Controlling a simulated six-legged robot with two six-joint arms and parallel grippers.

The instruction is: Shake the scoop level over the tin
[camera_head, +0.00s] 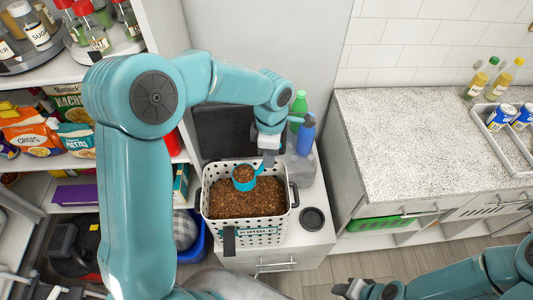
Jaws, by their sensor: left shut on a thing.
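The tin (246,238) is a white, dark-dotted container labelled KIBBLE, filled with brown kibble, on a low white cabinet. My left gripper (268,159) is shut on the handle of a teal scoop (244,185). The scoop's round cup holds brown kibble and is over the back part of the tin's opening. I cannot tell whether the cup is clear of the kibble below. My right gripper (350,289) is low at the bottom edge, away from the tin, and its fingers are too small to judge.
A dark round lid-like disc (312,219) lies right of the tin. A green bottle (299,103) and a blue bottle (306,134) stand behind. Packed shelves (75,162) are at left. A speckled counter (400,130) is at right, mostly clear.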

